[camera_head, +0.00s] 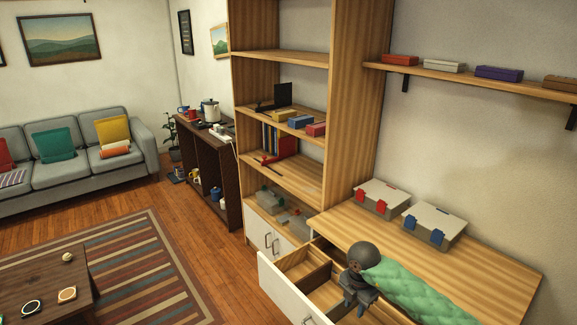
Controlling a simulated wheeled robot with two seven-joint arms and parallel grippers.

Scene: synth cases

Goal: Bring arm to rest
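My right arm comes in from the lower right in a green quilted sleeve (410,290) with a dark grey rounded joint (364,256). My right gripper (353,300) is dark grey and points down over the open drawer (284,285) at the front of the wooden desk. Its fingers are small and dark here, so I cannot tell whether they are open or shut. I see nothing clearly held in it. My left gripper is not in view.
Two grey cases, one with red latches (381,198) and one with blue latches (434,225), stand on the desk (490,275) against the wall. A tall shelf (355,110) rises to the left. A wall shelf (470,83) holds several small cases. The desk's right part is clear.

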